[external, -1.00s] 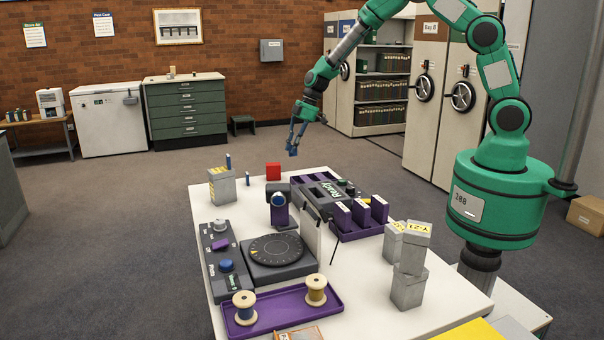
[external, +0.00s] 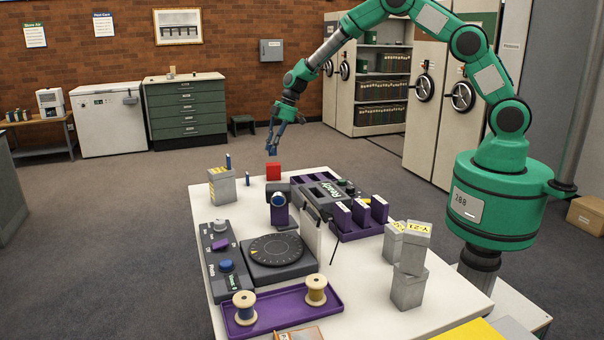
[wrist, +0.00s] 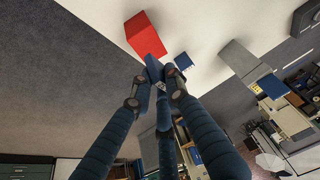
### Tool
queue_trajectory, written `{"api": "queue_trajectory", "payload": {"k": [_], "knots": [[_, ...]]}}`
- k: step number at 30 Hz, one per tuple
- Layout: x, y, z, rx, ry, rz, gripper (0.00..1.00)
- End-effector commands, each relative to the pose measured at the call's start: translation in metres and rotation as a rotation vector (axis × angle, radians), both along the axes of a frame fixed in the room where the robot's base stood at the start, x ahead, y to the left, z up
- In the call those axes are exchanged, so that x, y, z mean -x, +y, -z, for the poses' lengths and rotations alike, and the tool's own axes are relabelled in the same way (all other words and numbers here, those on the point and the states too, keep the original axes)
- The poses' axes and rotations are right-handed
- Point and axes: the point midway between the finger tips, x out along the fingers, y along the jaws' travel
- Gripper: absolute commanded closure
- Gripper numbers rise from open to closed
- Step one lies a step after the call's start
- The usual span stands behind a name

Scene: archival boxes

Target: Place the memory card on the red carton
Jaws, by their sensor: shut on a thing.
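The red carton (external: 273,172) stands at the far edge of the white table, and it shows at the top of the wrist view (wrist: 145,36). My gripper (external: 272,148) is above the carton in the external view. In the wrist view my gripper (wrist: 157,82) is shut on a small blue card, the memory card (wrist: 153,66), which sticks out past the fingertips. There the card's tip appears close to the carton's edge; I cannot tell whether they touch. Part of the card is hidden by the fingers.
A purple tray and a dark device (external: 325,194) lie to the right. The air above the carton's left side is free.

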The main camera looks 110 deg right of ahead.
Motion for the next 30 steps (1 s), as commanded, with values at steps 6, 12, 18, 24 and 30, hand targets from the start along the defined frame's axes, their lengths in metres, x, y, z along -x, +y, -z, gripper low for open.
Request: {"api": "queue_trajectory", "payload": {"k": [6,12,18,24,30], "knots": [[0.000,0.000,0.005,-0.001,0.001,0.000,1.00],[0.000,0.000,0.026,-0.001,0.001,0.000,1.00],[0.000,0.000,0.036,0.000,0.000,0.000,1.00],[0.000,0.000,0.035,0.000,0.000,0.000,1.00],[0.000,0.000,0.039,0.000,0.000,0.000,1.00]]}}
